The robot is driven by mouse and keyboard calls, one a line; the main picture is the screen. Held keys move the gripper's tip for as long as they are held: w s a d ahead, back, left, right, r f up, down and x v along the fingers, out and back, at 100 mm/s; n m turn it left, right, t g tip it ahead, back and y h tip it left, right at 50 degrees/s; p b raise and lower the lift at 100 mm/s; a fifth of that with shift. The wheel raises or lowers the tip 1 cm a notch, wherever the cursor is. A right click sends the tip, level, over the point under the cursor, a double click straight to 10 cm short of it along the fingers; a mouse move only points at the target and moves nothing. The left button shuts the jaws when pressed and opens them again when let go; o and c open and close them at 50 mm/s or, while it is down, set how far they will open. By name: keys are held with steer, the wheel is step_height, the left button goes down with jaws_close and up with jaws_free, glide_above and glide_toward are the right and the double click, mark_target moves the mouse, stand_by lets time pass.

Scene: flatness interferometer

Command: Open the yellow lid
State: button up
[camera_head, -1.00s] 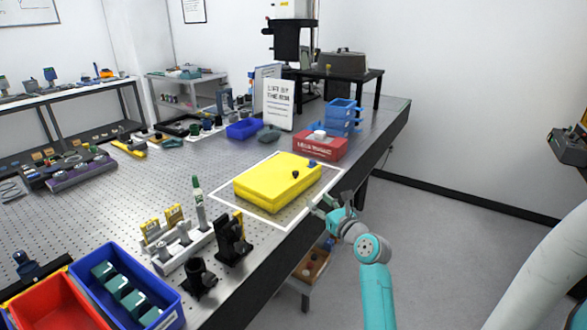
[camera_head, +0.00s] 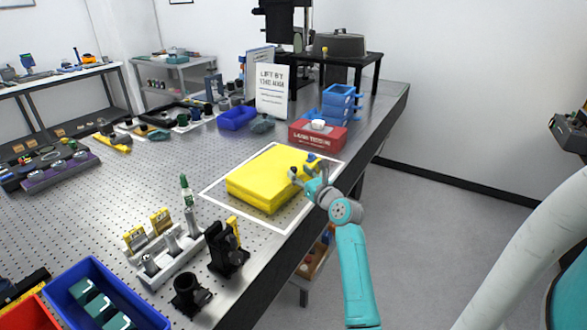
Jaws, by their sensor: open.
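The yellow lid (camera_head: 264,174) forms the top of a yellow box lying on the table inside a white outlined rectangle. It looks closed. My gripper (camera_head: 302,171) is open at the right end of the lid, with its fingers over or against that edge. I cannot tell whether they touch it. My gripper partly hides the lid's right end and the small dark and blue parts there.
A red box (camera_head: 318,137) with blue trays (camera_head: 340,100) stands behind the lid. A white sign (camera_head: 272,91) stands at the back. Black optic mounts (camera_head: 226,250) and a blue bin (camera_head: 105,295) are at the front left. The perforated table (camera_head: 130,205) has free room left of the lid.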

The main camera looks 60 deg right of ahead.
mark_target(296, 170)
steer(key=shift+x, duration=2)
jaws_close()
